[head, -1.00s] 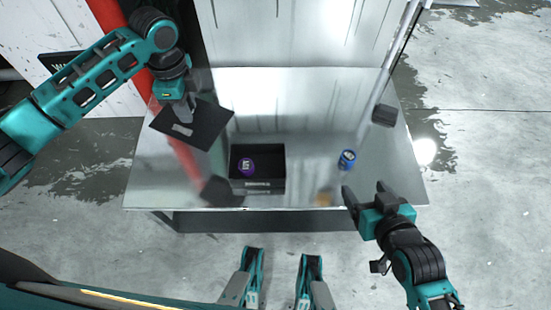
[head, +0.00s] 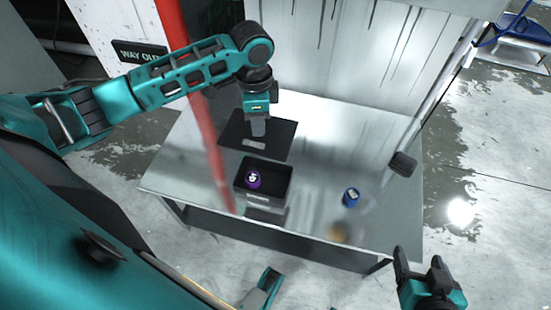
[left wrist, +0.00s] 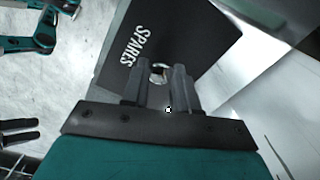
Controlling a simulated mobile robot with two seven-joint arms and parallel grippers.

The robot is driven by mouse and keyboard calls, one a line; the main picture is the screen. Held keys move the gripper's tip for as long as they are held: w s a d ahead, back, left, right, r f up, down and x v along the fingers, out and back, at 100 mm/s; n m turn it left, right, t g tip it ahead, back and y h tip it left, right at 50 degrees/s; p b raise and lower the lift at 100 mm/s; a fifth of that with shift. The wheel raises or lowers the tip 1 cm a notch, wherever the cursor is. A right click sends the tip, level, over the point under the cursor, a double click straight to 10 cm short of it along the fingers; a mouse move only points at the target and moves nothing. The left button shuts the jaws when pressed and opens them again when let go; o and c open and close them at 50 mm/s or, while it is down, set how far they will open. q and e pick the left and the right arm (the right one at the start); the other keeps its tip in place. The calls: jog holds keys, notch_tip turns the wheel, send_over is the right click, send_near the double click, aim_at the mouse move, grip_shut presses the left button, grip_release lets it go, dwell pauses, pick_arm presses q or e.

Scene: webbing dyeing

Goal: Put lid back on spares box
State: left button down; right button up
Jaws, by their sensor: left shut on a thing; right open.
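The lid (head: 280,140) is a flat black plate held behind the spares box, farther from me. Its white SPARES lettering shows in the left wrist view (left wrist: 185,28). My left gripper (head: 257,134) is shut on the lid's small handle (left wrist: 158,72). The spares box (head: 262,201) is black and open-topped, near the table's front edge. A purple round item (head: 253,180) with a white mark lies inside it. The lid is apart from the box opening in the picture; its exact height is unclear. My right gripper (head: 417,266) is open and empty beyond the table's front right.
The grey metal table (head: 325,165) carries a blue can (head: 351,197) right of the box and a blurred orange-brown patch near the front edge. A dark block (head: 403,163) is at the table's right edge. A red post (head: 203,130) stands at left, before the table in view.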

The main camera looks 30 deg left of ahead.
pick_arm(q)
jog(key=shift+d, duration=0.15)
notch_tip(320, 180, down, 20)
jog(key=b, duration=0.6)
pick_arm(e)
jog(key=shift+w+a+f, duration=0.15)
jog(key=shift+f, duration=1)
jog(key=shift+w+a+f, duration=0.1)
jog(key=shift+a+f, duration=0.05)
jog(key=shift+f, duration=1)
pick_arm(q)
jog(key=c, duration=0.9)
grip_release()
jog(key=shift+f, duration=0.1)
jog(key=shift+o, duration=0.2)
pick_arm(e)
jog(key=shift+a, duration=0.1)
